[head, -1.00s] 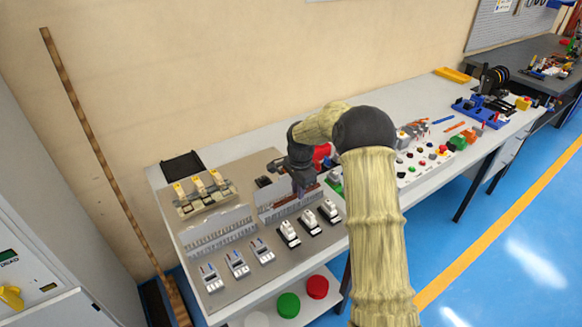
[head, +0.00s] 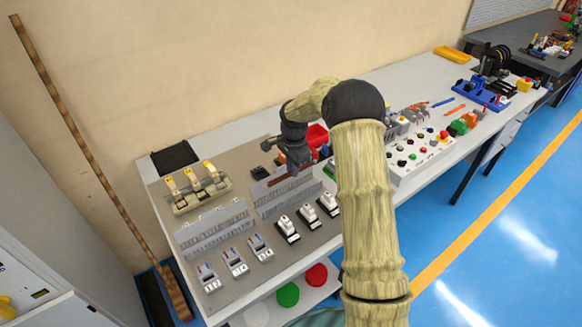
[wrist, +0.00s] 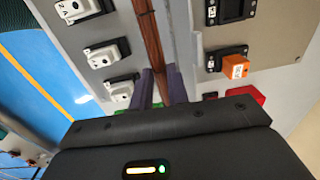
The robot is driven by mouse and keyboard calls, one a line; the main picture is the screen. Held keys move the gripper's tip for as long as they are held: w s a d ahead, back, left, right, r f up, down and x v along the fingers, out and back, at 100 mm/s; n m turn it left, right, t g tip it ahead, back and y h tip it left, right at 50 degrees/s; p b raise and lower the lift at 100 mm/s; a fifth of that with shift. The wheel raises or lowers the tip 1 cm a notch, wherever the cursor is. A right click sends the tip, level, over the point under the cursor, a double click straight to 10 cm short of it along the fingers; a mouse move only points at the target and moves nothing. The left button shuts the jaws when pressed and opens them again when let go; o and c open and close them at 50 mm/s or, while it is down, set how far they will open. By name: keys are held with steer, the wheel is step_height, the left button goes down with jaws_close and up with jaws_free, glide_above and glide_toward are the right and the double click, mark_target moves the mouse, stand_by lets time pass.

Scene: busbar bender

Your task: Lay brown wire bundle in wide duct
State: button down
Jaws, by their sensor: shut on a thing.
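The brown wire bundle (head: 283,183) is held by my gripper (head: 299,168) at the right slotted grey duct (head: 285,196) on the bench panel. The bundle seems to lie along the duct's back side, but I cannot tell whether it is inside or above it. In the wrist view the bundle (wrist: 149,42) runs from the top edge to between my gripper's two fingers (wrist: 161,88), which are shut on it. The grey duct strip (wrist: 182,35) shows just right of the bundle there. The bundle's far end is out of the wrist view.
A second slotted duct (head: 212,229) lies left. White breakers (head: 288,228) stand in a row in front, and a terminal block (head: 195,187) stands behind. An orange-topped part (wrist: 235,67) sits close by in the wrist view. A red bin (head: 317,137) is behind my wrist.

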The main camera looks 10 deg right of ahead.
mark_target(292, 184)
steer(key=p, duration=0.3)
steer(key=shift+a+r, duration=0.2)
steer(key=shift+r, duration=0.15)
steer(key=shift+f+p, duration=0.15)
steer(key=shift+p, duration=0.55)
steer(key=shift+s+d+f+p, duration=0.15)
steer(key=shift+s+f+p, duration=0.1)
steer(key=shift+p, duration=0.15)
steer(key=shift+f, duration=0.1)
steer(key=shift+w+f, duration=0.1)
steer(key=shift+f, duration=0.1)
steer(key=shift+a+f+b, duration=0.15)
steer(key=shift+a+b, duration=0.05)
steer(key=shift+b, duration=0.15)
steer(key=shift+d+f+b, duration=0.1)
steer(key=shift+f+b, duration=1.75)
steer(key=shift+f, duration=1.35)
steer(key=c, duration=1.3)
jaws_free()
